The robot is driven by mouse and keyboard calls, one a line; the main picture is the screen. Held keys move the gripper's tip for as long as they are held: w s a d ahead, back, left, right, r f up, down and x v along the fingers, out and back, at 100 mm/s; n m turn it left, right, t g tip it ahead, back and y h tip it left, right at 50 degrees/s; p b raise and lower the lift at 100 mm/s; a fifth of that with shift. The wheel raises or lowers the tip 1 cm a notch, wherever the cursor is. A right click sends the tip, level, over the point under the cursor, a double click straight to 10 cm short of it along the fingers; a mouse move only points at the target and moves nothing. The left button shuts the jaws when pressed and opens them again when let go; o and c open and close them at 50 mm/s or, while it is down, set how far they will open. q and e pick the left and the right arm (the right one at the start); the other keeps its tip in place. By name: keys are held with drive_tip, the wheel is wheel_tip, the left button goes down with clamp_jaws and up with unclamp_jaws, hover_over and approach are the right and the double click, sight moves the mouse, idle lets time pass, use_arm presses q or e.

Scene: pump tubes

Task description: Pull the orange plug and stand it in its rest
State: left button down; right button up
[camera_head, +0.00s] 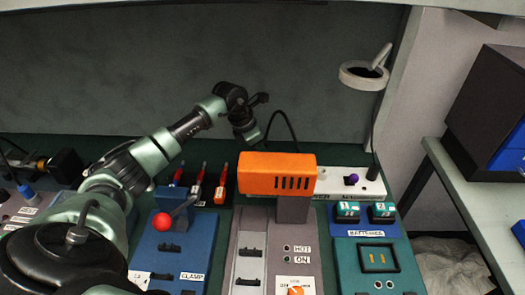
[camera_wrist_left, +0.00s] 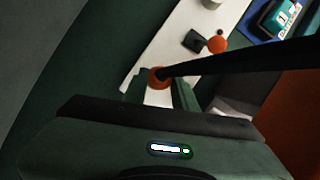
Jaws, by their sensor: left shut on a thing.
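My left gripper (camera_head: 250,136) hangs behind and left of the orange box in the head view, pointing down. In the left wrist view its fingers (camera_wrist_left: 163,88) are shut on the orange plug (camera_wrist_left: 158,77), whose round orange end shows between them. A thick black cable runs from the plug to the right; it also arcs beside the gripper in the head view. The white power strip (camera_wrist_left: 181,32) lies below the fingers. I cannot tell whether the plug is in a socket or clear of it. Another small orange round piece (camera_wrist_left: 217,45) sits on the strip beside a black socket. My right gripper is not in view.
An orange slotted box (camera_head: 277,173) on a grey post hides part of the strip. A lamp (camera_head: 364,75) stands right. Red-tipped tools (camera_head: 220,186), a blue clamp panel (camera_head: 172,250) with a red ball lever, and battery blocks (camera_head: 348,211) stand nearer.

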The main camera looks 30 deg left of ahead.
use_arm(q)
drive_tip(key=shift+f+b, duration=0.85)
drive_tip(key=shift+f, duration=0.25)
drive_tip(key=c, duration=1)
unclamp_jaws()
drive_tip(key=shift+c, duration=0.2)
drive_tip(key=shift+r, duration=0.1)
drive_tip(key=b+v, duration=0.1)
drive_tip(key=v, duration=0.6)
drive_tip(key=shift+s+r+b, duration=0.15)
drive_tip(key=shift+r+b, duration=0.15)
drive_tip(key=shift+r, duration=0.05)
drive_tip(key=shift+a, duration=0.1)
